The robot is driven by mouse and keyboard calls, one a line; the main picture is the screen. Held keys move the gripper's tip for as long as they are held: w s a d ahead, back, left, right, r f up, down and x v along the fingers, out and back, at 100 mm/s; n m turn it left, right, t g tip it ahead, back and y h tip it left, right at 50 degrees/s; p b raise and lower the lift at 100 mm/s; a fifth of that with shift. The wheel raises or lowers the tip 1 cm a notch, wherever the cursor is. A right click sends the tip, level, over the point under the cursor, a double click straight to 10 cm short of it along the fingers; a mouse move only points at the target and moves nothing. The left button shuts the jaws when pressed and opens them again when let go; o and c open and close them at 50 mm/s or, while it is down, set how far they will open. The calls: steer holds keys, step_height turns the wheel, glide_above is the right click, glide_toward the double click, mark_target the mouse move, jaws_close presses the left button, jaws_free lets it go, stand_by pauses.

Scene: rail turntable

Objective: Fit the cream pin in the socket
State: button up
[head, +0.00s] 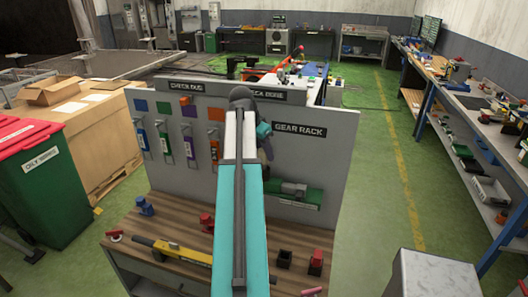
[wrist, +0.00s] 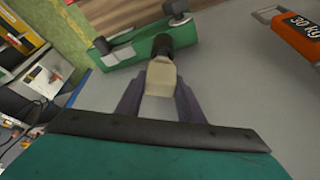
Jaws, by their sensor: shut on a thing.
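In the wrist view the cream pin (wrist: 160,77) sits between the two fingers of my gripper (wrist: 159,95), which is shut on it. A dark round piece (wrist: 162,44) lies right at the pin's far end. I cannot tell whether it is the socket or the pin's own tip. Behind it is a green fixture (wrist: 122,55) with grey and dark knobs. In the head view my gripper (head: 267,149) is in front of the grey panel, above the green fixture (head: 308,196). The pin cannot be made out there.
The grey panel (head: 312,158) carries hanging coloured tags, including an orange one (head: 215,148) left of my arm. The wooden bench (head: 185,226) below holds a yellow tool (head: 180,251), blue and red pieces and dark blocks (head: 284,258). A red-lidded green bin (head: 45,165) stands left.

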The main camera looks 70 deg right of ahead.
steer(key=shift+f+b, duration=0.65)
steer(key=shift+f, duration=0.8)
steer(key=o, duration=1.4)
steer(key=shift+c, duration=0.2)
steer(key=shift+r, duration=0.15)
steer(key=b+v, duration=0.4)
steer(key=v, duration=0.9)
steer(key=shift+a+r, duration=0.2)
steer(key=shift+r, duration=0.1)
steer(key=shift+w, duration=0.1)
